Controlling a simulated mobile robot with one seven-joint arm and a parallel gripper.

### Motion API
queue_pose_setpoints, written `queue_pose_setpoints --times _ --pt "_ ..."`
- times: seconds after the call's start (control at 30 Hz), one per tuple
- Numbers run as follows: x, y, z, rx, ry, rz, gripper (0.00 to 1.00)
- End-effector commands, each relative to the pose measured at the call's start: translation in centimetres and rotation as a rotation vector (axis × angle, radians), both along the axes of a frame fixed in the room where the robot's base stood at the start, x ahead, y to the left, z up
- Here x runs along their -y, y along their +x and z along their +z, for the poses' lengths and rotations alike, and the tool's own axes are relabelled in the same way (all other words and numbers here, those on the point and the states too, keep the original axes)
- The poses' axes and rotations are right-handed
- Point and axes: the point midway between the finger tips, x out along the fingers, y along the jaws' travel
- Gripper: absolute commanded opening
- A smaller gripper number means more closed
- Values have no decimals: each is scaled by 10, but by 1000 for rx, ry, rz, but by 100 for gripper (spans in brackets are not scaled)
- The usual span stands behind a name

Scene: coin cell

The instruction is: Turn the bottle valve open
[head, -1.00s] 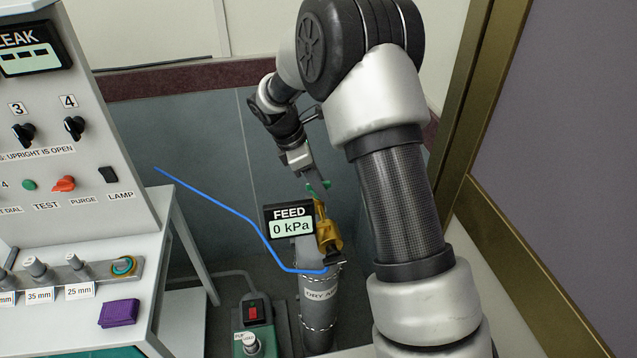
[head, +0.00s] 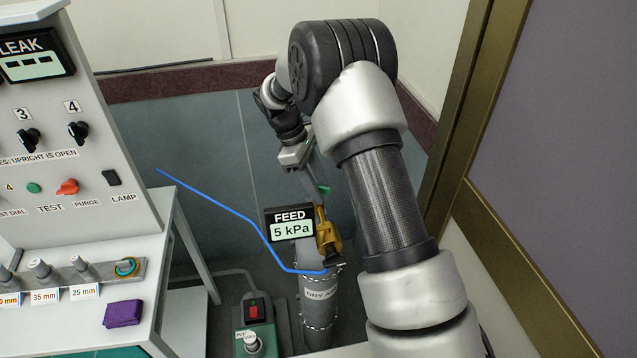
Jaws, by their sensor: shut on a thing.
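The grey dry air bottle (head: 320,306) stands upright on the floor, held by chains. A brass valve (head: 328,236) sits on its top, with a green handle (head: 323,190) above it. My gripper (head: 318,186) reaches down from above and is shut on the green handle, which it partly hides. The FEED display (head: 291,229) beside the valve reads 5 kPa. A blue hose (head: 221,206) runs from the valve area up to the left.
A grey panel with knobs and a LEAK display (head: 34,56) stands on a bench at left. A green box with a red switch (head: 254,312) stands left of the bottle. A brass-coloured frame (head: 462,150) rises at right.

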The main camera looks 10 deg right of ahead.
Motion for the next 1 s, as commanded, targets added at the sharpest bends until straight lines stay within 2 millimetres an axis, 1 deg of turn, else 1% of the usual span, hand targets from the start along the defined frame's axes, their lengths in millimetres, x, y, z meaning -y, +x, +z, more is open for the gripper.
queue_pose_setpoints --times 0.07,0.7,1.0 --pt "0 1 2 1 1 -72 14" --pt "1 1 1 2 1 -680 14" --pt "1 1 1 2 1 -922 14"
